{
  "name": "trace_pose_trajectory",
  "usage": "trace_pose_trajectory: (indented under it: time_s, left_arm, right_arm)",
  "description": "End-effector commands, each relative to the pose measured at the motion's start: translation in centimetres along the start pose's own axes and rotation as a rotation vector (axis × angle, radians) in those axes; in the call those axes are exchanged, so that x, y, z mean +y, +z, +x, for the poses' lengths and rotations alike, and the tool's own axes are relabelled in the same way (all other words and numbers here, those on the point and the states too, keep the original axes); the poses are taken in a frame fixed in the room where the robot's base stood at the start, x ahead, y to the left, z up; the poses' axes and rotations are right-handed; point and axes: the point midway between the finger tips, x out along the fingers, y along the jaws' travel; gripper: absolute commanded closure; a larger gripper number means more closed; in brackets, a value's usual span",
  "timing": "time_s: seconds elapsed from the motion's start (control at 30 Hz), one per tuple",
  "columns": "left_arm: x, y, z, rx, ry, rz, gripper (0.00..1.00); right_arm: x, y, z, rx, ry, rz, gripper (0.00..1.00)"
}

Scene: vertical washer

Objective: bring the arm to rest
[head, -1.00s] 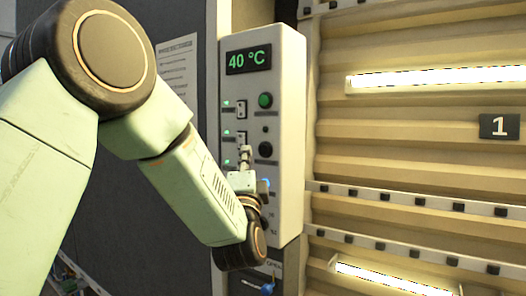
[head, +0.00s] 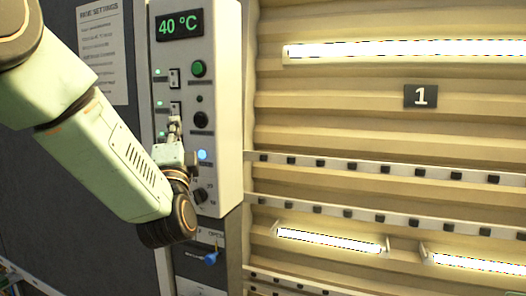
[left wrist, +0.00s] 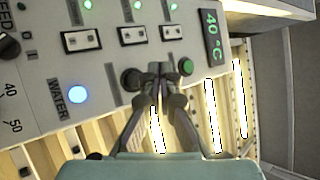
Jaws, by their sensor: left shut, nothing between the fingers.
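My left arm reaches in from the left in the head view. My right gripper is out of view.
The panel has a display (head: 179,25) reading 40 °C, a lit blue button (head: 202,155) and a dial (head: 199,196). A blue-handled valve (head: 211,258) is below. To the right are a ribbed wall, light tubes (head: 400,49) and rails (head: 380,172).

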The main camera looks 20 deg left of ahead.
Motion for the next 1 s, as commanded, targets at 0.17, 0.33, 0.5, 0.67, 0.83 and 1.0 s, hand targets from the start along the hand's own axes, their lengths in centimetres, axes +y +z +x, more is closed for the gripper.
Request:
trace_pose_trajectory:
  time_s: [0.17,0.33,0.5,0.67,0.83,1.0]
  left_arm:
    - [0.3,-0.1,0.0,0.003,0.012,-0.080,1.00]
    - [3.2,-1.2,-0.8,0.032,0.156,-0.385,1.00]
    - [9.4,-2.9,-4.7,0.018,0.421,-0.707,1.00]
    - [17.6,-3.7,-11.8,-0.086,0.707,-0.915,1.00]
    - [25.0,-3.3,-20.3,-0.255,0.964,-1.034,1.00]
    - [31.1,-1.9,-29.7,-0.459,1.181,-1.079,1.00]
  right_arm:
    - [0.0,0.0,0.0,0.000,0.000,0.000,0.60]
    - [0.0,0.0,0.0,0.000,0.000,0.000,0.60]
    - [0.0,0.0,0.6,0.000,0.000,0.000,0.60]
    - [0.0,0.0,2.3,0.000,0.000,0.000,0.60]
    - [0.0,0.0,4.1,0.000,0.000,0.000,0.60]
    - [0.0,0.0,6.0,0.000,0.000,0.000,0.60]
